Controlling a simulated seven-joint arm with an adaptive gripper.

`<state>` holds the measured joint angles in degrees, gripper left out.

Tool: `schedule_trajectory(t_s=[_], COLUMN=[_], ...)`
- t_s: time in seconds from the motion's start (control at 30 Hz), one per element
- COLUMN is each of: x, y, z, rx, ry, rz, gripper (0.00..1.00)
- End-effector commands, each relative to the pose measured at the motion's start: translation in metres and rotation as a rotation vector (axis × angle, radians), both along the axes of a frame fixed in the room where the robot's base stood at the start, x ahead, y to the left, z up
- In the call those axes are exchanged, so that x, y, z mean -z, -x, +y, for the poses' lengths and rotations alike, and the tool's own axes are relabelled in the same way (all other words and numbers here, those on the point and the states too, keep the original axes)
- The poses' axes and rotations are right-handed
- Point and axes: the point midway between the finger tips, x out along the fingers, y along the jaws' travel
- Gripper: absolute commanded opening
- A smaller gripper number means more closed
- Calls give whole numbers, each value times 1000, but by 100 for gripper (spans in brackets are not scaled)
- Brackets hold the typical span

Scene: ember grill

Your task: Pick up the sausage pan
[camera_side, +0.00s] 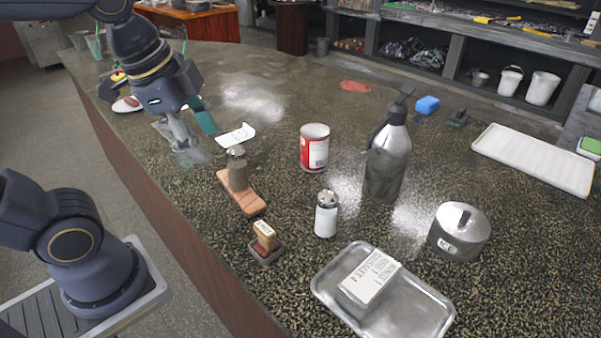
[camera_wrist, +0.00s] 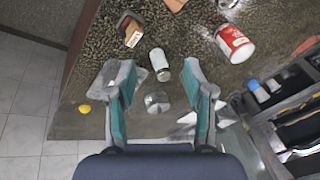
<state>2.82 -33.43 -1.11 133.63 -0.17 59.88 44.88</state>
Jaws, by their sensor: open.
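A white labelled packet (camera_side: 369,281) lies in the tray. My gripper (camera_side: 197,132) is open at the counter's left side, far from the tray and pot. In the wrist view its fingers (camera_wrist: 155,72) are spread, with a clear glass-like thing (camera_wrist: 157,103) visible between them. Nothing is held.
A brown board (camera_side: 245,202), grey bottle (camera_side: 237,170), white shaker (camera_side: 326,214), small box in a holder (camera_side: 266,236), red can (camera_side: 314,148) and tall metal pump bottle (camera_side: 388,160) stand mid-counter. A white ridged tray (camera_side: 535,158) lies at the right.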

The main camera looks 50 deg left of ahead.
Motion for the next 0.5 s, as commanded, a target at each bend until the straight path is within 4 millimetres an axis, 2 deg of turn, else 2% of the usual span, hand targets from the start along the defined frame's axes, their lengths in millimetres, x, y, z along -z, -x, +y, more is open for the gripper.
schedule_trajectory(t_s=[0.03,0.1,0.2,0.33,0.5], x=[2,6,17,33,54], y=[-12,-25,-40,-48,-47], z=[-11,-27,-48,-66,-73], rx=[177,416,622,696,719], ry=[-51,-106,-139,-140,-140], rz=[63,145,231,299,335], gripper=[52,52,52,52,52])
